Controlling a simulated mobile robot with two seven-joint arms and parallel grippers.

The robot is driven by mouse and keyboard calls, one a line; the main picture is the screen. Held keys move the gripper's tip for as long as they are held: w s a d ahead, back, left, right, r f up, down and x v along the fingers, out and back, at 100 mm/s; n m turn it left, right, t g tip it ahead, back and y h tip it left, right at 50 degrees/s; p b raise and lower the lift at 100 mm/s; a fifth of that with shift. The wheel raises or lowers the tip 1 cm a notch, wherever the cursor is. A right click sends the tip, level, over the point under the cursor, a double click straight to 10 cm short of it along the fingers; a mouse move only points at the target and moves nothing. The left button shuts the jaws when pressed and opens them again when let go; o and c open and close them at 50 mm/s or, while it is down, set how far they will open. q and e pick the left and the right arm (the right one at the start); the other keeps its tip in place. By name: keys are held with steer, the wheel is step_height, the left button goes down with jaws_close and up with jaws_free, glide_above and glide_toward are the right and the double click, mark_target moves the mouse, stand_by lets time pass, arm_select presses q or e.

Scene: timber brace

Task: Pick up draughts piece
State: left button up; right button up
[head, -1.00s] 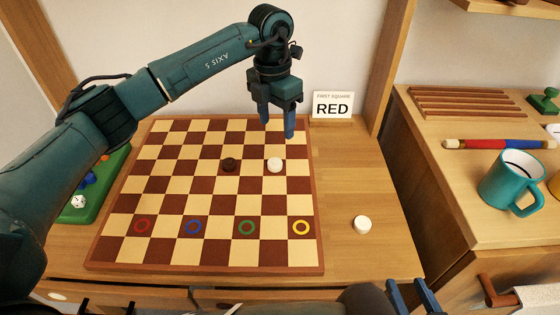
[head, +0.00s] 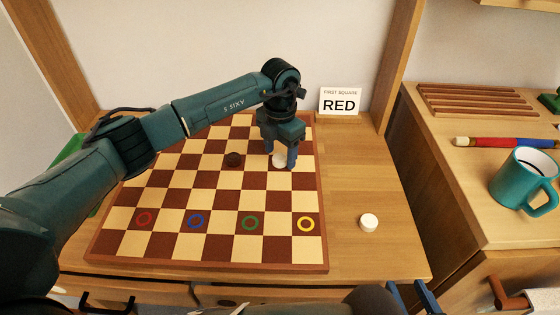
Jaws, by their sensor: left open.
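A checkered board (head: 322,262) lies on the wooden desk with red, blue, green and yellow rings along a near row. My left gripper (head: 280,164) is open and low over the board, its blue fingers around or just beside a white draughts piece (head: 279,160). The fingers partly hide this piece; whether they touch it I cannot tell. A dark draughts piece (head: 233,159) sits on the board just left of the gripper. Another white draughts piece (head: 369,222) lies on the desk right of the board. My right gripper (head: 414,296) shows only partly at the bottom edge.
A sign (head: 340,102) reading "FIRST SQUARE RED" stands behind the board. On the right-hand surface are a teal mug (head: 522,180), a slatted wooden rack (head: 462,100) and a coloured rod (head: 505,142). A green tray (head: 68,150) is mostly behind my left arm. Desk right of the board is largely clear.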

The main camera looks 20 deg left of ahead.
mark_target(280, 158)
arm_select(q)
steer(key=shift+f, duration=0.5)
steer(key=shift+c, duration=0.5)
steer(key=c, duration=1)
steer(key=shift+o, duration=0.2)
steer(key=shift+r, duration=0.1)
steer(key=shift+r, duration=0.25)
step_height(280, 158, up, 10)
steer(key=p, duration=0.1)
steer(key=shift+f, duration=0.25)
